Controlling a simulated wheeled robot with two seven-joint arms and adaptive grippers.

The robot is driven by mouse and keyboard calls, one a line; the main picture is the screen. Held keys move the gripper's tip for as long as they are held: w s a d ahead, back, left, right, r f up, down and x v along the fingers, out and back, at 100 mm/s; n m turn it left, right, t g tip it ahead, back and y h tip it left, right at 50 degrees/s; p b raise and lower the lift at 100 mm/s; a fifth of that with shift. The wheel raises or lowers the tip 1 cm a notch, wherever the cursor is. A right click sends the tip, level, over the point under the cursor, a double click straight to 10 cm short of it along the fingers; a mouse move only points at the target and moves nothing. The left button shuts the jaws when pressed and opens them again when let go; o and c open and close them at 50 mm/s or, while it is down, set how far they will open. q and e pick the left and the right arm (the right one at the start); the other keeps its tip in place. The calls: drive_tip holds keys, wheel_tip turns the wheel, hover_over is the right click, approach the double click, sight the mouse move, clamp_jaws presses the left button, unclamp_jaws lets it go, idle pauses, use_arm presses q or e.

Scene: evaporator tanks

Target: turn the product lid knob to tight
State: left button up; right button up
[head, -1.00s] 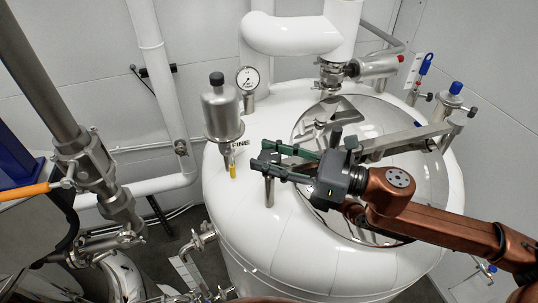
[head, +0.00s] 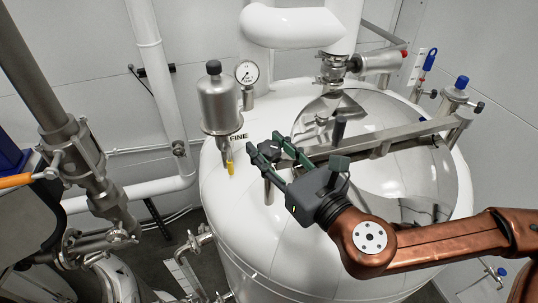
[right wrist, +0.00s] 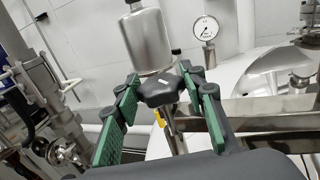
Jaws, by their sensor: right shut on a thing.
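The product lid knob is a black lobed knob (head: 267,147) on an upright metal stem (head: 268,188) at the near end of the lid's metal bar. It also shows in the right wrist view (right wrist: 160,92), with a small white mark on top. My right gripper (head: 265,146) has its green-padded fingers on either side of the knob and is shut on it. The fingers also show in the right wrist view (right wrist: 165,95). The polished round lid (head: 385,175) lies on the white tank (head: 300,255). My left gripper is not in view.
A steel canister (head: 220,105) with a yellow tip stands close left of the knob, and a pressure gauge (head: 247,73) behind it. The metal bar (head: 395,136) crosses the lid to a blue-capped post (head: 455,92). A thick white pipe (head: 290,25) hangs above.

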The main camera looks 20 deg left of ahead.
drive_tip(key=m+t+h+b, duration=0.2)
drive_tip(key=m+h+b, duration=0.1)
drive_tip(key=h+b, duration=0.1)
drive_tip(key=m+t+h+b, duration=0.2)
drive_tip(key=m+h+b, duration=0.2)
drive_tip(key=h+b, duration=0.1)
drive_tip(key=m+t+h+b, duration=0.2)
drive_tip(key=m+h+b, duration=0.2)
drive_tip(key=h, duration=0.2)
drive_tip(key=shift+s+a+f+t+h, duration=0.1)
drive_tip(key=shift+f+t+h, duration=0.05)
drive_tip(key=shift+t+h, duration=0.15)
drive_tip(key=m+h+b, duration=0.1)
drive_tip(key=m+h, duration=0.1)
drive_tip(key=shift+h, duration=0.4)
drive_tip(key=shift+r+m+g+h+b, duration=0.2)
drive_tip(key=shift+m+g+h+b, duration=0.25)
drive_tip(key=shift+h, duration=0.35)
drive_tip(key=shift+r+m+g+h+p, duration=0.15)
drive_tip(key=shift+m+g+h+p, duration=0.35)
drive_tip(key=shift+m+h, duration=0.5)
drive_tip(key=m+g+h+p, duration=0.7)
drive_tip(key=g+h+p, duration=0.1)
drive_tip(key=p, duration=0.7)
drive_tip(key=shift+g+p, duration=0.25)
drive_tip(key=shift+p, duration=0.7)
drive_tip(key=shift+f, duration=0.2)
drive_tip(key=o, duration=1.2)
